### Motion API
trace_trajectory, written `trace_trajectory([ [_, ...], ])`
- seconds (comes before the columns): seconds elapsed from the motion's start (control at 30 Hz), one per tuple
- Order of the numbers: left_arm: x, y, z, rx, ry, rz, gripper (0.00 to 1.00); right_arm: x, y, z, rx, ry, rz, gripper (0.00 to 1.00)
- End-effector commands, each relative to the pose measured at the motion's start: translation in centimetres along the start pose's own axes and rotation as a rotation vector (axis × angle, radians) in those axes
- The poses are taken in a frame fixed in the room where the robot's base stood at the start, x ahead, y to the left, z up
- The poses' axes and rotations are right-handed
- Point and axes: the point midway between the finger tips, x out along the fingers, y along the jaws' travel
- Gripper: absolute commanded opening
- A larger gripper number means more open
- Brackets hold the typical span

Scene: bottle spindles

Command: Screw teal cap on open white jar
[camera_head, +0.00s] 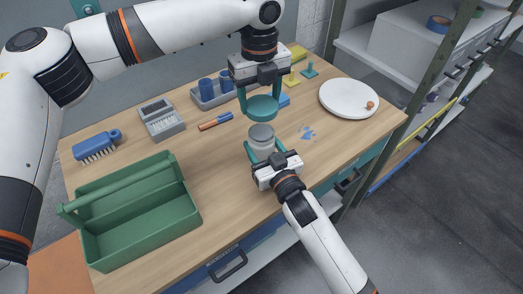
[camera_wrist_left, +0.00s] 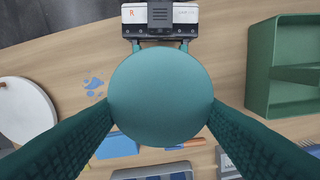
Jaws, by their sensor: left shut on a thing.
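The round teal cap (camera_head: 263,108) is between the fingers of my left gripper (camera_head: 261,103), which is shut on it. The cap is held level above the white jar (camera_head: 261,133), with a gap between them. In the left wrist view the cap (camera_wrist_left: 160,97) fills the middle and hides the jar. The jar stands upright on the table. My right gripper (camera_head: 265,154) is low at the jar's near side, its teal fingers reaching around the jar's sides. Whether they touch it I cannot tell.
A green tool caddy (camera_head: 188,216) stands at the left of the wooden table. A brush (camera_head: 97,144), a grey device (camera_head: 161,120), a screwdriver (camera_head: 215,121) and a holder with blue cylinders (camera_head: 207,99) lie behind. A white plate (camera_head: 348,97) is at the right.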

Motion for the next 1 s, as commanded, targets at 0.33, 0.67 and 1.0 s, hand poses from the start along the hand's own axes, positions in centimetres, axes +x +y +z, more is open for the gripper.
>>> trace_trajectory([
  [0.33,2.1,0.0,0.1,0.000,-0.005,-0.001,0.41,0.0,0.0,0.0,0.000,0.000,0.000,0.17],
  [0.67,5.0,0.0,0.0,0.000,0.000,0.000,0.41,0.0,0.0,0.0,0.000,0.000,0.000,0.17],
  [1.0,5.0,0.0,-0.1,0.000,0.000,0.000,0.41,0.0,0.0,0.0,0.000,0.000,0.000,0.17],
])
